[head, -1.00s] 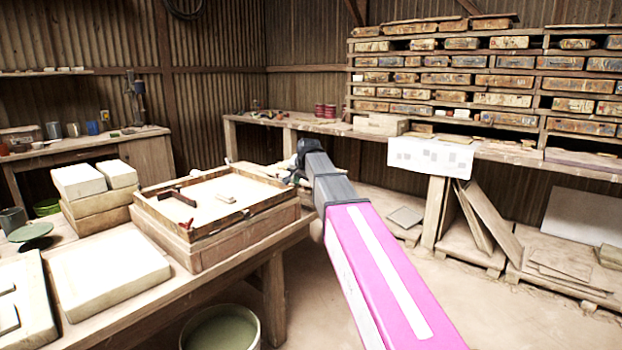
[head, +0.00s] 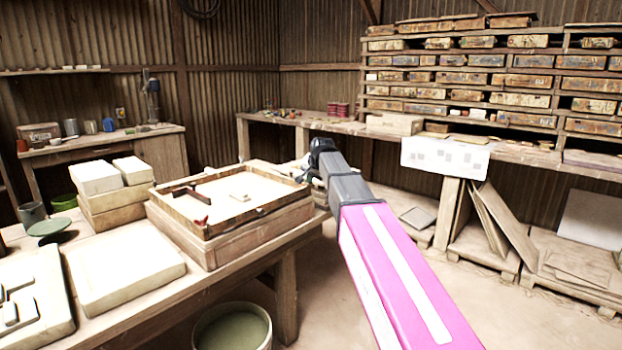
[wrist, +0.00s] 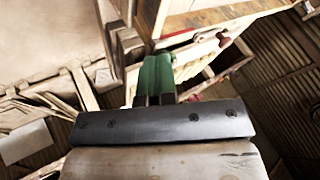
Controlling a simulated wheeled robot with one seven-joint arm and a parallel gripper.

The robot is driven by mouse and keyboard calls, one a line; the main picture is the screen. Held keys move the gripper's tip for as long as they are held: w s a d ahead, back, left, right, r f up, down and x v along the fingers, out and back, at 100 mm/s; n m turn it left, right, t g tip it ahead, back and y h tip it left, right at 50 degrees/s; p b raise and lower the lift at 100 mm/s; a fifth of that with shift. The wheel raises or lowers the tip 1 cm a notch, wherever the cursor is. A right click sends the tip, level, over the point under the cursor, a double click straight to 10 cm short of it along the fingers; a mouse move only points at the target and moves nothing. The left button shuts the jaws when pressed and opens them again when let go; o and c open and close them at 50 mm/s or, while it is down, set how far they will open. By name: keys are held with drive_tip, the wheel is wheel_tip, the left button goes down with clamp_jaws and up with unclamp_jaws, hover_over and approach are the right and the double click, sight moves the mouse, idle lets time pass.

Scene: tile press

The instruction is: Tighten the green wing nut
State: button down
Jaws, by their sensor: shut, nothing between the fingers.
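I cannot make out a green wing nut in either view; my arm hides part of the tile press's right side. The press is a shallow wooden frame (head: 262,212) on a thick wooden block, with a pale bed inside. A red wing nut (head: 202,221) sits at its near edge, and a red piece also shows on the frame in the wrist view (wrist: 225,41). My gripper (wrist: 157,60) shows as two green fingers together, shut and empty, apart from the frame's edge. In the head view, it is mostly hidden beyond my wrist, just right of the frame.
Pale slabs (head: 125,276) and stacked blocks (head: 95,178) stand left. A bucket (head: 232,329) stands on the floor below.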

drive_tip(key=shift+w, duration=0.2)
drive_tip(key=s+d+r, duration=0.4)
drive_tip(key=s+r, duration=0.4)
drive_tip(key=s, duration=0.1)
drive_tip(key=s+d+f+n+g, duration=0.1)
drive_tip(key=s+d+f, duration=0.15)
drive_tip(key=f, duration=0.55)
drive_tip(key=s+d+f+g+h, duration=0.1)
drive_tip(key=s+d+f, duration=0.15)
drive_tip(key=f, duration=0.55)
drive_tip(key=s+d+f+n+g, duration=0.1)
drive_tip(key=s+f, duration=0.3)
drive_tip(key=f, duration=0.4)
drive_tip(key=s+d+f+n+g, duration=0.1)
drive_tip(key=s+d+f+g, duration=0.1)
drive_tip(key=s+f, duration=0.6)
drive_tip(key=s+d+f+n+g+h, duration=0.1)
drive_tip(key=s+d+f+g, duration=0.1)
drive_tip(key=s+f, duration=0.6)
wheel_tip(320, 180, down, 3)
drive_tip(key=shift+s+d+r+n+h, duration=0.2)
drive_tip(key=shift+s+d+n+h, duration=0.15)
drive_tip(key=shift+d, duration=0.55)
drive_tip(key=shift+w, duration=0.15)
